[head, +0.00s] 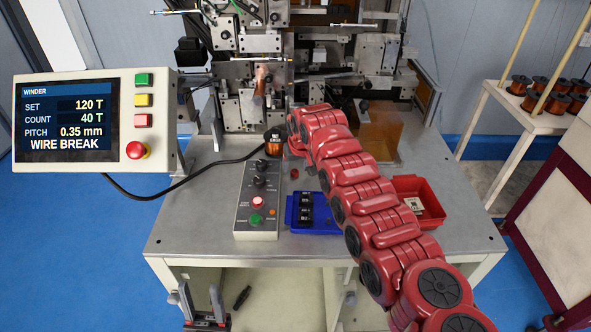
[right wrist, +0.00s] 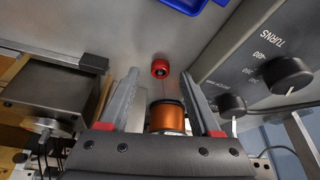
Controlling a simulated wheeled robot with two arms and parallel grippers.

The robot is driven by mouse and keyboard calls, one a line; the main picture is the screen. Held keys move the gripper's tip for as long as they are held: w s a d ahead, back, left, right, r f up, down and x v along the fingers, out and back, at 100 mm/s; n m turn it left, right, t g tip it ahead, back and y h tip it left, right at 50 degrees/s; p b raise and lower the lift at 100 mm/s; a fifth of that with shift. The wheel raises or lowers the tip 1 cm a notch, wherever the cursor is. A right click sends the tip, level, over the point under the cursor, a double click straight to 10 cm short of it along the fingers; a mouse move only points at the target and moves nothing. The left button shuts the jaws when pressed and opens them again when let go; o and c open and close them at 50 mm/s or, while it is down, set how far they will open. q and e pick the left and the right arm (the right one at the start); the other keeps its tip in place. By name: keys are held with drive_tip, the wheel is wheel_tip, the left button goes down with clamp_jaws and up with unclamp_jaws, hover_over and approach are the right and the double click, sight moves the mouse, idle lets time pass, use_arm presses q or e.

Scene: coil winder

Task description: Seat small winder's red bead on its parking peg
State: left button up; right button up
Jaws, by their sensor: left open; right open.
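The red bead (head: 294,173) sits low on the grey table top, right of the control box. In the right wrist view the red bead (right wrist: 159,69) shows a dark centre, and a thin wire seems to run from it towards the copper spool (right wrist: 167,118). That spool (head: 273,143) stands behind the bead in the head view. My right gripper (right wrist: 159,76) is open, its fingers either side of the spool in the picture; contact cannot be told. My arm hides it in the head view. My left gripper (head: 205,308) is open and empty, below the table's front edge. I cannot make out the parking peg.
The control box (head: 258,200) with knobs and buttons stands left of the bead. A blue tray (head: 323,226) with black parts and a red bin (head: 432,204) lie in front and right. The winding machine (head: 262,42) rises behind. A screen (head: 95,122) reads WIRE BREAK.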

drive_tip(key=b+v, duration=0.4)
drive_tip(key=v, duration=1.2)
drive_tip(key=shift+s+f, duration=0.1)
